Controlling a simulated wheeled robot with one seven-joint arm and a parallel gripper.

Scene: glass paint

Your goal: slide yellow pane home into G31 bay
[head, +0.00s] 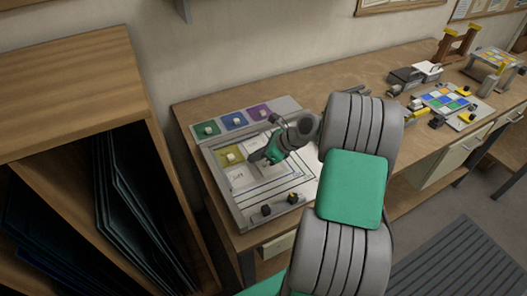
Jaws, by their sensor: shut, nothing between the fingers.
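The yellow pane (229,154) lies flat near the left side of a grey-framed board (222,197), with a pale knob on top. It sits just below the green pane. The label on its bay is too small to read for sure. My gripper (256,158) is low over the board, just right of the yellow pane. Its fingers look shut and appear empty. Whether they touch the pane cannot be told. My wrist and forearm hide the right part of the board.
Green (207,129), blue (234,120) and purple (259,112) panes with knobs line the board's back edge. Dark clamps (291,198) sit at its front edge. A wooden rack (75,85) with dark sheets stands left. More fixtures and a coloured panel (446,101) stand on the bench at right.

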